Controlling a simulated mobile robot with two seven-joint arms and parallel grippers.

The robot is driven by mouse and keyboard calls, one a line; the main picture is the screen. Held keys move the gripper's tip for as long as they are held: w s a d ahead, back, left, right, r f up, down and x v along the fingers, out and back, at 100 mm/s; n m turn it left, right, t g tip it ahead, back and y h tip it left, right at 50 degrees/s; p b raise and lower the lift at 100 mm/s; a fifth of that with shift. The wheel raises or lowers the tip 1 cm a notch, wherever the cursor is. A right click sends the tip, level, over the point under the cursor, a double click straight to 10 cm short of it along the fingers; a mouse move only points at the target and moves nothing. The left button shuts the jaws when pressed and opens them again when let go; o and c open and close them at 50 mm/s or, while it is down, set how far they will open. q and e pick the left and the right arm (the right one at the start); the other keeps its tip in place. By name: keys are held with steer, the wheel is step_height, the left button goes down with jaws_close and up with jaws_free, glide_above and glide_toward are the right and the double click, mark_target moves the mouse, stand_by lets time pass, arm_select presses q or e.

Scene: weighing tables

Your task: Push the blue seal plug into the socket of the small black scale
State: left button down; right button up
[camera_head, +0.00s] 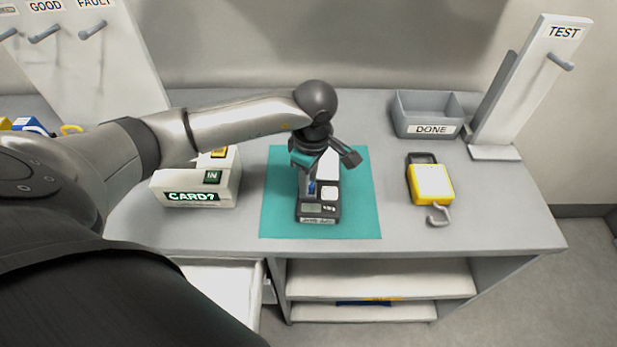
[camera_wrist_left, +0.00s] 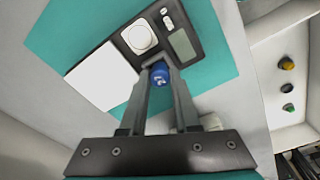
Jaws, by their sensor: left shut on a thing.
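The small black scale (camera_head: 318,210) lies on the teal mat (camera_head: 360,190) in the middle of the table. It has a grey display and a white square pan, and a white panel lies behind the pan. The scale also shows in the left wrist view (camera_wrist_left: 191,29). My left gripper (camera_head: 309,192) points down over the left side of the scale. It is shut on the blue seal plug (camera_wrist_left: 159,75), which is between the fingertips close to the scale's edge. The socket is hidden, and I cannot tell whether the plug touches it. My right gripper is not in view.
A card reader-like box marked CARD? (camera_head: 195,197) stands left of the mat. A yellow hanging scale with a hook (camera_head: 432,185) lies on the right. A grey DONE bin (camera_head: 430,118) and a TEST stand (camera_head: 530,85) are at the back right.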

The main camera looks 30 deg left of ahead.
arm_select(q)
steer(key=c, duration=0.6)
jaws_free()
steer(key=shift+o, duration=0.2)
step_height(320, 180, up, 15)
steer(key=d, duration=0.1)
steer(key=shift+s, duration=0.25)
steer(key=shift+d, duration=0.1)
